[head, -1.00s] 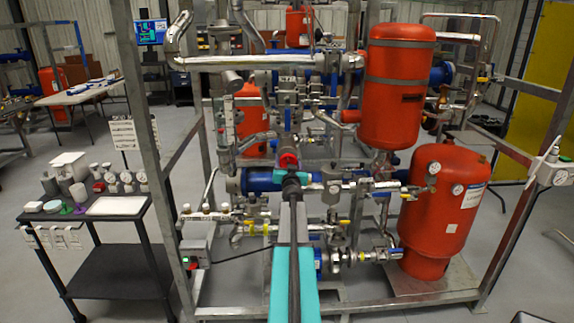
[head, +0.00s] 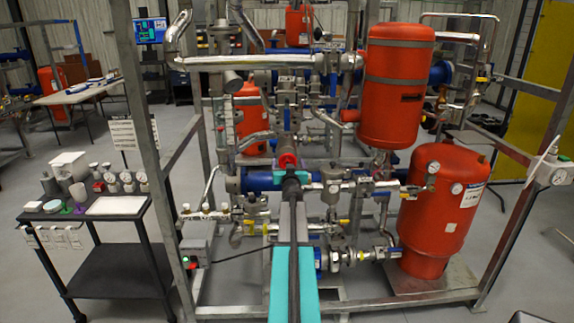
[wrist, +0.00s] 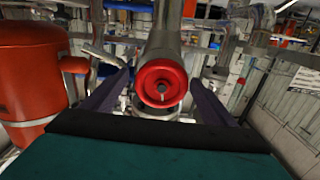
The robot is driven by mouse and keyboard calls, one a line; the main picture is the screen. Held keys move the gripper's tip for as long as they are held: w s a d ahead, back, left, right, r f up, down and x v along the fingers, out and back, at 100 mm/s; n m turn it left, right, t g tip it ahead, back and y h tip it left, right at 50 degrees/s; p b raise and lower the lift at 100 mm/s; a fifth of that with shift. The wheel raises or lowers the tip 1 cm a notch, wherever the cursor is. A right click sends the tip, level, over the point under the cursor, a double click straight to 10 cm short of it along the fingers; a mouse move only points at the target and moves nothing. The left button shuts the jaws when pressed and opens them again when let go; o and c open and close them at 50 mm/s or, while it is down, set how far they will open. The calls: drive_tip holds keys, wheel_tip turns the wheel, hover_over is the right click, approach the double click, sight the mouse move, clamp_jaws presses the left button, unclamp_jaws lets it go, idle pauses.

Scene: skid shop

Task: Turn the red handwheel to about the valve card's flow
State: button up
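The red handwheel (wrist: 161,84) faces me in the middle of the wrist view, on the end of a grey cylindrical body. A pale mark shows on it just below the hub. In the head view the handwheel (head: 288,160) shows just beyond my gripper (head: 291,178). In the wrist view my gripper (wrist: 160,88) is open, with one dark finger left of the wheel and one right. I cannot tell whether the fingers touch the rim. A white sheet with print (head: 123,132) hangs at the left of the frame; its text is too small to read.
Pipes and a steel frame post (head: 160,160) surround the valve. A large red tank (head: 440,205) stands at right and another red tank (head: 393,90) above. A black cart (head: 112,262) with gauges stands at left. Open floor lies between cart and frame.

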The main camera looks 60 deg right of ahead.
drive_tip(key=shift+a, duration=0.1)
drive_tip(key=v, duration=1.3)
drive_tip(key=shift+s+a, duration=0.2)
drive_tip(key=shift+s, duration=0.05)
idle(0.5)
idle(0.6)
